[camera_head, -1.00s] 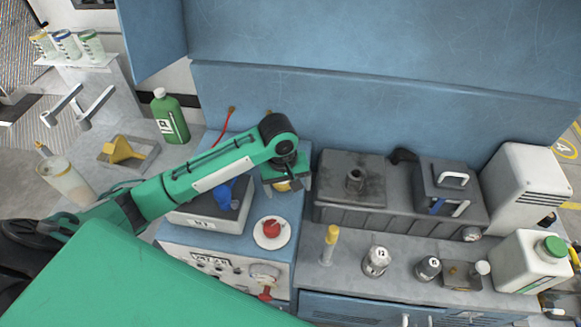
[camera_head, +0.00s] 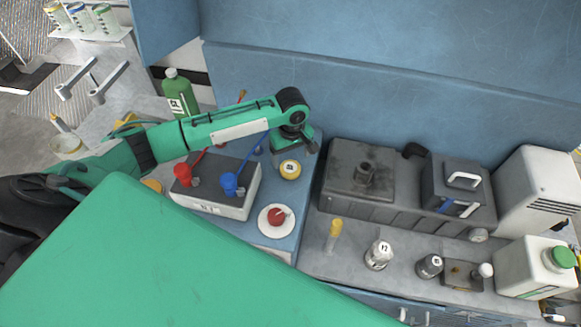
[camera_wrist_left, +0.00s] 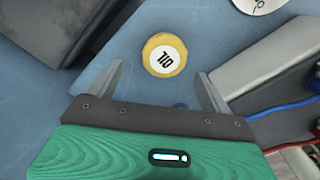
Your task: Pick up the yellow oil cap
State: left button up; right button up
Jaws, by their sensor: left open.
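The yellow oil cap (camera_head: 290,170), round with a white top, sits on the blue bench top, right of a grey box. In the left wrist view the cap (camera_wrist_left: 164,55), its white top marked "OIL", lies ahead of the jaws, roughly centred between the finger lines. My left gripper (camera_head: 297,142) is just behind the cap in the head view. In the left wrist view the fingers of my left gripper (camera_wrist_left: 159,74) are spread wide and hold nothing. My right gripper is not in view.
A grey box (camera_head: 212,202) with red and blue parts stands left of the cap. A white disc with a red knob (camera_head: 277,216) is in front. A dark tank (camera_head: 350,190) stands to the right. A blue wall (camera_head: 400,90) rises behind.

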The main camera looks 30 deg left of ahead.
aim_at(291, 168)
pick_arm(q)
jog(key=shift+s+f, duration=0.15)
jog(key=shift+f, duration=0.1)
jog(key=f+p, duration=0.2)
jog(key=f, duration=0.1)
jog(key=shift+s+d+f, duration=0.2)
jog(key=shift+s+f, duration=0.05)
jog(key=shift+s, duration=0.15)
jog(key=shift+f, duration=0.6)
jog(key=c, duration=1)
jog(key=shift+c, duration=0.3)
jog(key=shift+r, duration=0.1)
